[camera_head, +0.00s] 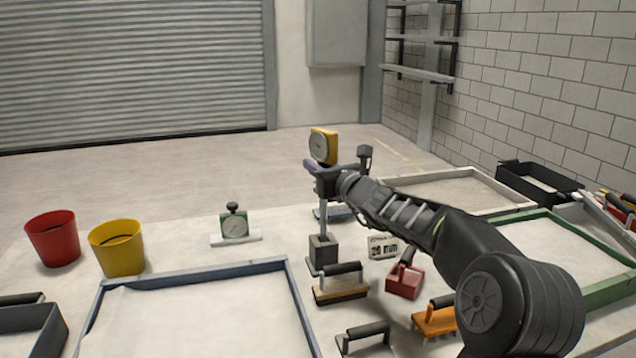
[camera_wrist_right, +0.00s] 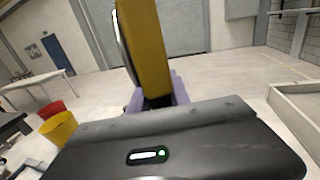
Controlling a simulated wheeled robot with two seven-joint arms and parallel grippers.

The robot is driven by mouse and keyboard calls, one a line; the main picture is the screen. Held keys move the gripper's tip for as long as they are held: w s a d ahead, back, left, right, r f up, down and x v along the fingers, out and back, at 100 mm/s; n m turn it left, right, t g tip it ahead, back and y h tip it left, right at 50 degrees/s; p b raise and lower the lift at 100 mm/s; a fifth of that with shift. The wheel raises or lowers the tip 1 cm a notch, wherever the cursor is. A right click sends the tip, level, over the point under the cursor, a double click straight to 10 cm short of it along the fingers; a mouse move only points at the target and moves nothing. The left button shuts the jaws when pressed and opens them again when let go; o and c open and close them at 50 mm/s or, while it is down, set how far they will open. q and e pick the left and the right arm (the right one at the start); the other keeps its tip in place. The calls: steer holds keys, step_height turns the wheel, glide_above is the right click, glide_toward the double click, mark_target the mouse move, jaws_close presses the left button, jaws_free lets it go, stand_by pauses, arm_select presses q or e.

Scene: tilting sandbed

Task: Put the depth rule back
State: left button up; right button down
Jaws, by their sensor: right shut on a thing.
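The depth rule (camera_head: 323,145) has a yellow head with a round dial and a thin upright rod below it. My left gripper is not in view.
A blue-framed sandbed (camera_head: 190,268) lies front left, a green-framed one (camera_head: 600,292) right.

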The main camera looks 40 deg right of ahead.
steer(key=shift+f+b, duration=0.55)
steer(key=shift+f, duration=1.25)
steer(key=shift+f, duration=0.15)
steer(key=c, duration=1.2)
jaws_free()
steer(key=s+a, duration=0.1)
steer(key=s, duration=1.1)
steer(key=shift+b, duration=0.45)
steer(key=shift+a, duration=0.1)
